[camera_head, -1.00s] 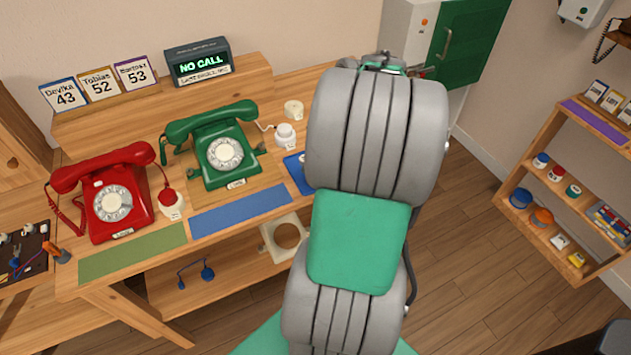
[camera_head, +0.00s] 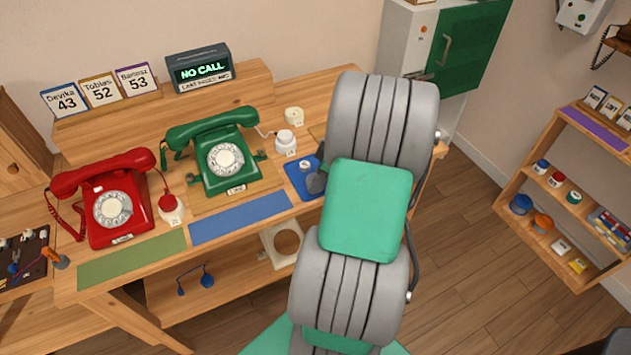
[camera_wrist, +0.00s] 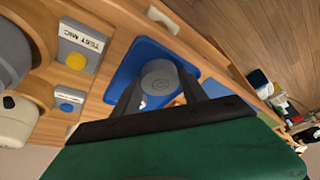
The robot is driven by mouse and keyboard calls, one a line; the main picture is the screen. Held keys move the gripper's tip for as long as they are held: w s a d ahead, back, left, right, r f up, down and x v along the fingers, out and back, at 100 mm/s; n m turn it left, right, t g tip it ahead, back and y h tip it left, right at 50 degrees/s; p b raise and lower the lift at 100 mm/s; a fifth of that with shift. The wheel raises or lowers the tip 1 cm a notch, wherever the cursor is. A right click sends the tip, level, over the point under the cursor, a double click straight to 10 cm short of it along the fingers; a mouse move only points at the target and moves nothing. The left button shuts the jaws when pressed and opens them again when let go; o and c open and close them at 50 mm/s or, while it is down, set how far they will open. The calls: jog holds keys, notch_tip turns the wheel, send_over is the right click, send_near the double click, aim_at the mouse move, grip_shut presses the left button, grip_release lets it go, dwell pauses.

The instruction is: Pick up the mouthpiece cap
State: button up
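The mouthpiece cap appears to be the round grey disc (camera_wrist: 160,77) over the blue tray (camera_wrist: 118,83) in the wrist view. My gripper (camera_wrist: 160,88) points down at it, with its two dark fingers spread apart, one on each side of the disc. Whether the fingertips touch it is unclear. In the head view my gripper (camera_head: 317,181) shows as a dark grey shape at the right part of the blue tray (camera_head: 293,178), partly behind my arm. The cap cannot be made out there.
A green phone (camera_head: 222,150) and a red phone (camera_head: 108,195) stand left of the tray. A white capped piece (camera_head: 286,142) is just behind it. In the wrist view, a grey block with a yellow button (camera_wrist: 77,61), labelled TEST MIC, is close by.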

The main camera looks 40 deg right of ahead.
jog(key=c, duration=0.6)
